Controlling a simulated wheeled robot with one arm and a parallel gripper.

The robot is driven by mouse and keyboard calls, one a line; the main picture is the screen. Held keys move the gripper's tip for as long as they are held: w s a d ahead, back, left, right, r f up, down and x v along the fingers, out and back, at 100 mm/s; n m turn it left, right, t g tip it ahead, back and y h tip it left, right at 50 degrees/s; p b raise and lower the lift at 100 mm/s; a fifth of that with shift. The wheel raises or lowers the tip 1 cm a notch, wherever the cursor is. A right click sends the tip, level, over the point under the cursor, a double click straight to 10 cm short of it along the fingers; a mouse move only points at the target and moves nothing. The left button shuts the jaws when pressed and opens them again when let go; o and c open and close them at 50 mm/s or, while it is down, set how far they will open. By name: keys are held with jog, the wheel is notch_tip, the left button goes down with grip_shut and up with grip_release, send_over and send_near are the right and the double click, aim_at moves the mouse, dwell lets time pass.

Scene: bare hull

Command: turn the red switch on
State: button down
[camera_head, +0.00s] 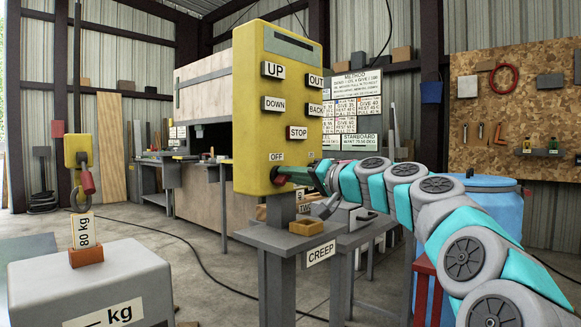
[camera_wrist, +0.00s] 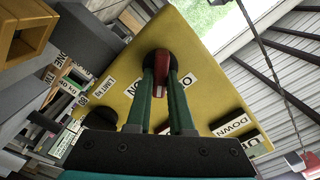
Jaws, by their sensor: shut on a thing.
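The yellow control box (camera_head: 262,110) stands on a grey pedestal and carries labels such as UP, DOWN, STOP and OFF. The red switch (camera_wrist: 161,68) sits on a black round mount on the box's face, between two white labels, one partly hidden. In the head view, the switch (camera_head: 277,174) shows just under the OFF label and is partly hidden by my gripper (camera_head: 300,174). In the wrist view, my gripper (camera_wrist: 161,88) has its green fingers on both sides of the red lever and is shut on it. I cannot tell which label the lever points to.
A CREEP label (camera_head: 321,253) and a yellow-orange block (camera_head: 312,228) are on the pedestal stand below. A blue barrel (camera_head: 483,192) stands behind my arm. Floor at centre left is open, with a cable.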

jog(key=shift+d+f+m+p, duration=0.1)
jog(key=shift+m+p, duration=1.25)
jog(key=shift+m, duration=0.7)
jog(key=shift+f+m+p, duration=0.1)
jog(key=shift+m+p, duration=1.25)
jog(key=shift+m, duration=0.7)
jog(key=c, duration=0.8)
grip_release()
jog(key=shift+w, duration=0.1)
